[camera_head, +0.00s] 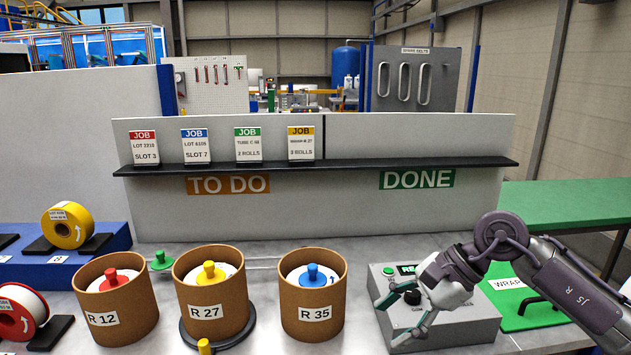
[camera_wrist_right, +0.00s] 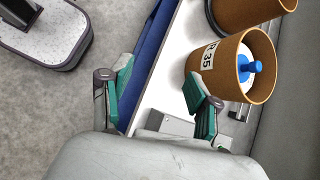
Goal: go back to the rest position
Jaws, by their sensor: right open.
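My right gripper (camera_head: 392,318) is open and empty, in front of the grey control box (camera_head: 455,318) at the right of the bench. In the right wrist view its two green-padded fingers (camera_wrist_right: 160,85) stand wide apart with nothing between them. The brown tub marked R 35 (camera_head: 312,308), with a blue knob on its white top, stands to the left of the gripper. It also shows in the right wrist view (camera_wrist_right: 232,72), beyond the right finger. My left gripper is not in view.
Tubs R 12 (camera_head: 117,318) and R 27 (camera_head: 214,310) stand further left. A yellow roll (camera_head: 68,228) and a red roll (camera_head: 20,318) are at the far left. A shelf (camera_head: 345,164) with several job cards is behind. A green table (camera_head: 565,208) is at right.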

